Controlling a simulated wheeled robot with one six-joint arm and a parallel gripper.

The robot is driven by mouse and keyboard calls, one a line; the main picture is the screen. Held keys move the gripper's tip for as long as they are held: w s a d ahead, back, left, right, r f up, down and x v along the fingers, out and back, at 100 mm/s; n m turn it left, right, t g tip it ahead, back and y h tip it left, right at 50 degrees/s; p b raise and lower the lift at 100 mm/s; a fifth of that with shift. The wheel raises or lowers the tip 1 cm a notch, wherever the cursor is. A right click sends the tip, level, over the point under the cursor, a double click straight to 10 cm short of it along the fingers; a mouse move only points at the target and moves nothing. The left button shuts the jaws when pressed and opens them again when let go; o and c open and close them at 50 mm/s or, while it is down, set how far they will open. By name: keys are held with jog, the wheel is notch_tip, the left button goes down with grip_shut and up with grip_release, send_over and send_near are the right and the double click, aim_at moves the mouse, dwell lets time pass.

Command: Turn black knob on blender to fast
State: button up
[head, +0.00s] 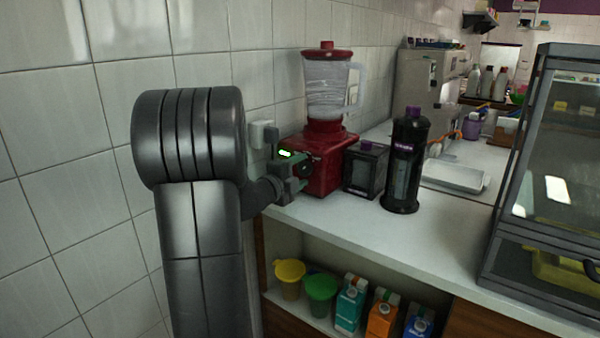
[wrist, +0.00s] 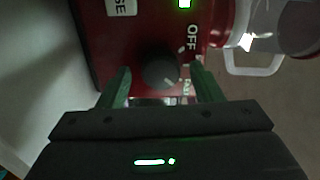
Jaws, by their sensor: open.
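The red blender (head: 325,160) stands on the white counter against the tiled wall, with a clear jar and red lid on top. Its front panel (wrist: 115,50) fills the wrist view. The black knob (wrist: 160,70) is on that panel, with the word OFF to its right and a partly hidden label below that. A light mark on the knob points toward the lower right. My gripper (wrist: 160,88) is open, with one green finger on each side of the knob. I cannot tell whether the fingers touch it. In the head view my gripper (head: 293,172) is at the blender's front.
A black box-like container (head: 365,170) and a dark bottle with a purple cap (head: 405,160) stand right of the blender. A wall socket (head: 262,134) is behind my gripper. A glass display case (head: 550,180) is at the right. Cartons (head: 382,315) and cups sit on the shelf below.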

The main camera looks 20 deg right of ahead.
jog(key=v, duration=1.3)
jog(key=shift+s+a+p, duration=0.15)
jog(key=shift+s+p, duration=0.05)
jog(key=shift+p, duration=0.1)
jog(key=x, duration=1.3)
jog(key=shift+w+d+r, duration=0.1)
jog(key=shift+w+d, duration=0.2)
jog(key=shift+b, duration=0.3)
